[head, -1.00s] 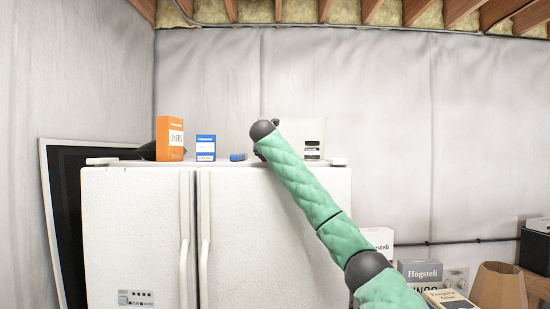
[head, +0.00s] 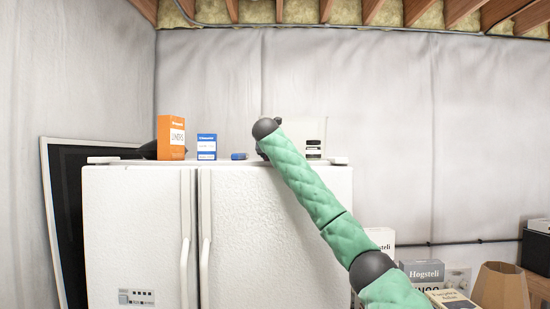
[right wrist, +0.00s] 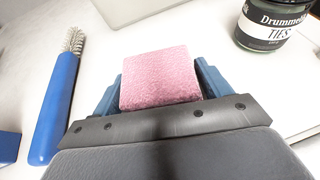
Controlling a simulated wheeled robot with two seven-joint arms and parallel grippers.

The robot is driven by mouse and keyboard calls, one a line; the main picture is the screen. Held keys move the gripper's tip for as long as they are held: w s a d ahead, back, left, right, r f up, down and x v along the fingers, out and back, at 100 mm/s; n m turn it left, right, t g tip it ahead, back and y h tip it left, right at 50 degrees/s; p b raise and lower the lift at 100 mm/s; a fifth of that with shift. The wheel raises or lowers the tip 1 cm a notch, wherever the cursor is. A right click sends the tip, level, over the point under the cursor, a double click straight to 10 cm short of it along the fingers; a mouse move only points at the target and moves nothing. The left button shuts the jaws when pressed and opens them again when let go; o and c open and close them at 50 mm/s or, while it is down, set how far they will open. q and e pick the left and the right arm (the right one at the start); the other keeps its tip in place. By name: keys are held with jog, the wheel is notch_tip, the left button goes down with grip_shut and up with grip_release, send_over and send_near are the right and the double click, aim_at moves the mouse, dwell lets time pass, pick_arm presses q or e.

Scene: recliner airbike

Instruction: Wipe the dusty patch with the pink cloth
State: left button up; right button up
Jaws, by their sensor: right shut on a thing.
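The pink cloth (right wrist: 158,88) is a small fuzzy block held between the blue fingers of my right gripper (right wrist: 160,74) in the right wrist view. The gripper is shut on it, low over the white top of the fridge; whether the cloth touches the surface I cannot tell. In the head view my green right arm reaches over the fridge top and hides most of the gripper and the cloth. I cannot make out the dusty patch in either view. My left gripper is not in view.
On the fridge (head: 270,230) stand an orange box (head: 171,138), a small blue box (head: 206,147) and a white box (head: 312,130). A blue-handled wire brush (right wrist: 56,105) lies left of the gripper; a dark jar (right wrist: 268,26) stands at the upper right. Bare white surface lies between them.

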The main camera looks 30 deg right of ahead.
jog(key=shift+s+d, duration=0.15)
jog(key=shift+s, duration=1.15)
jog(key=shift+w+r+p, duration=0.1)
jog(key=shift+w+p, duration=0.2)
jog(key=shift+w, duration=0.75)
jog(key=shift+w, duration=0.1)
jog(key=shift+w+a+f, duration=0.2)
jog(key=shift+w, duration=1.15)
jog(key=shift+s+a+r, duration=0.1)
jog(key=shift+s+a, duration=0.15)
jog(key=shift+s, duration=0.25)
jog(key=shift+s+a, duration=0.25)
jog(key=shift+s, duration=0.2)
